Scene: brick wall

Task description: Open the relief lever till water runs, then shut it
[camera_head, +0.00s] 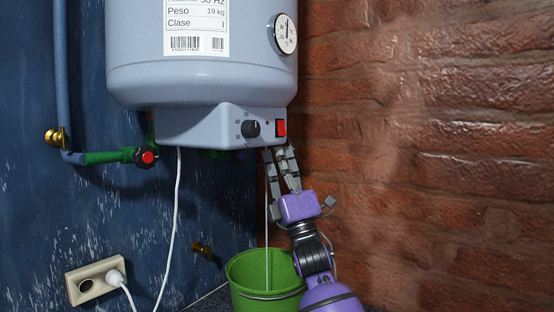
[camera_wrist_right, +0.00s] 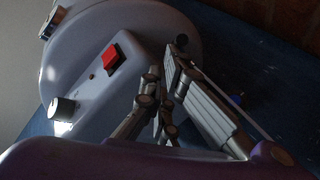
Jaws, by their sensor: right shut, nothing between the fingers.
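The grey water heater (camera_head: 200,85) hangs on the wall, with a control box (camera_head: 205,125) under it. My right gripper (camera_head: 281,150) is raised just under the right end of that box; its fingers are shut with nothing between them. In the right wrist view its fingers (camera_wrist_right: 165,75) reach toward the box's underside, right of the red switch (camera_wrist_right: 112,57). I cannot make out the relief lever. A thin pale vertical line (camera_head: 267,225) runs from beside the fingers into the green bucket (camera_head: 250,270); I cannot tell whether it is water or a tube. My left gripper is not in view.
A green pipe with a red-capped valve (camera_head: 147,157) is at the left, near a brass fitting (camera_head: 55,137). A white cable (camera_head: 171,220) hangs from the heater, left of my arm. A socket (camera_head: 88,284) is low on the wall. The brick wall (camera_head: 430,150) stands at the right.

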